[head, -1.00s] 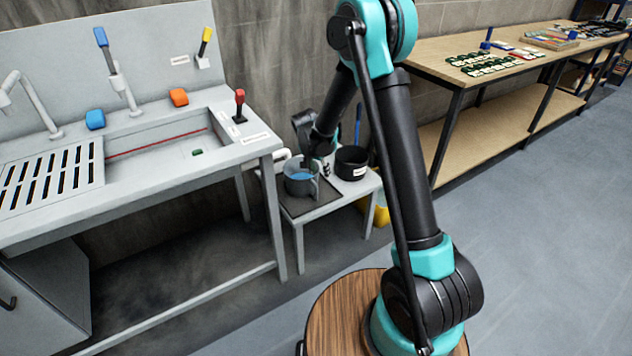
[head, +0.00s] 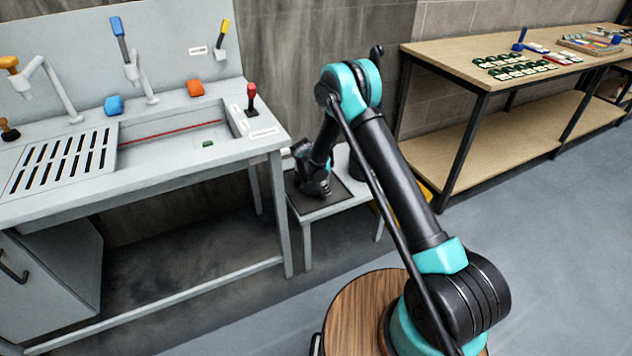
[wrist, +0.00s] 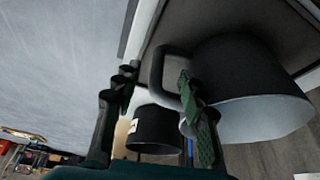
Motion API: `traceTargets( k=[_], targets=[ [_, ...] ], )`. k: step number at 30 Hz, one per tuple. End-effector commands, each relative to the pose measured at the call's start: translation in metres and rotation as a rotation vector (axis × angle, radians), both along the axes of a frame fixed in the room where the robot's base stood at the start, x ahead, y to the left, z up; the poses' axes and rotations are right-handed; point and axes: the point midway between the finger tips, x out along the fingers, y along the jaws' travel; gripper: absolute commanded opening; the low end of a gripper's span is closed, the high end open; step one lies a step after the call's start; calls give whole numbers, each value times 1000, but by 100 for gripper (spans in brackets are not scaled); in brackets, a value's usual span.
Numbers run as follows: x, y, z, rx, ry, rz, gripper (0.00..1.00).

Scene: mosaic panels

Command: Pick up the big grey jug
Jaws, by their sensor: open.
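The big grey jug (wrist: 240,70) fills the right of the wrist view, dark on its side, with a pale face towards the lower right. Its looped handle (wrist: 160,75) points left, into the space between my fingers. My gripper (wrist: 155,80) is open; one finger is left of the handle and the other overlaps the handle's right part, close to the jug body. I cannot tell whether either finger touches it. In the head view my gripper (head: 318,187) is low over the small side table and hides the jug.
The small grey side table (head: 316,212) stands right of the sink bench (head: 200,172). A black pot with a white label (wrist: 155,132) is near the jug in the wrist view. A wooden workbench (head: 450,60) is at the right. The floor in front is clear.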

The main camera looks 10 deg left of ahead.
Motion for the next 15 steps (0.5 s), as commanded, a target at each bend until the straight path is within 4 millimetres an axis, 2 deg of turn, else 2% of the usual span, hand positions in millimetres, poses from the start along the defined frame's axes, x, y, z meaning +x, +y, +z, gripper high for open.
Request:
traceTargets(
  k=[9, 15],
  targets=[
    [7, -9, -41, 0, 0, 1, 42],
    [9, -11, -47, 0, 0, 2, 42]
  ],
)
